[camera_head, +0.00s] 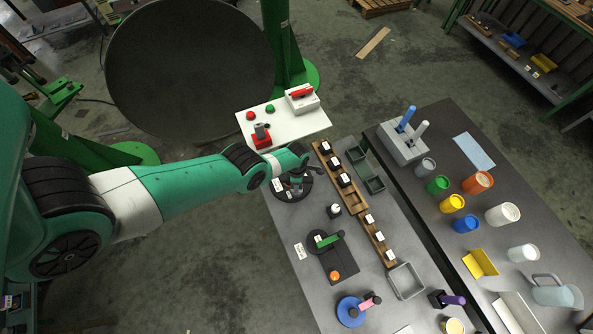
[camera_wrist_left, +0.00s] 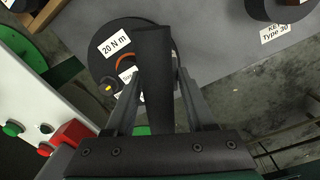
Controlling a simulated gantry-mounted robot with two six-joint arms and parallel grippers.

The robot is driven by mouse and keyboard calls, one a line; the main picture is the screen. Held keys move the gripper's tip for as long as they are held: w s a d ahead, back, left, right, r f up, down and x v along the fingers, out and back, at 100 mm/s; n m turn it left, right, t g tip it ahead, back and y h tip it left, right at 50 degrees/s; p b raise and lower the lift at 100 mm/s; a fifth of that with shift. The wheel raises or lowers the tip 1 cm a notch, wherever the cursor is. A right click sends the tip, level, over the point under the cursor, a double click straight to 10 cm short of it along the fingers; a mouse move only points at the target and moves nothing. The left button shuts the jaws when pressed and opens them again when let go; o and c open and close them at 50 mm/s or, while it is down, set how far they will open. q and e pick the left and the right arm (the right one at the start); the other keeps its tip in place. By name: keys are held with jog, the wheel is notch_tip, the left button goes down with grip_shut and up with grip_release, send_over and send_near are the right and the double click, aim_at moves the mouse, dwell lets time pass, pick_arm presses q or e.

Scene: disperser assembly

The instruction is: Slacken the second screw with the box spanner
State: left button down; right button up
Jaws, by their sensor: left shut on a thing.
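My left gripper (camera_wrist_left: 160,100) is shut on a black, flat-sided tool handle (camera_wrist_left: 154,65), which appears to be the box spanner. The handle stands between the two grey fingers and reaches over a dark round disc (camera_wrist_left: 100,52) with a white "20 N m" label. In the head view my left gripper (camera_head: 296,183) is over this dark disc (camera_head: 280,196) at the left edge of the grey table. The tool's working end is hidden behind the handle and fingers. I cannot make out the second screw in either view. My right gripper is not in view.
A white panel (camera_head: 315,123) with red and green buttons is just behind the disc. Wooden racks (camera_head: 357,200) with labelled black blocks stand to the right. A black disc with a green handle (camera_head: 326,241) and a blue disc (camera_head: 351,312) are nearer the front.

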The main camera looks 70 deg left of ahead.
pick_arm(q)
jog(key=shift+w, duration=0.1)
jog(key=shift+r+n, duration=0.1)
jog(key=shift+n, duration=0.6)
jog(key=shift+m, duration=0.3)
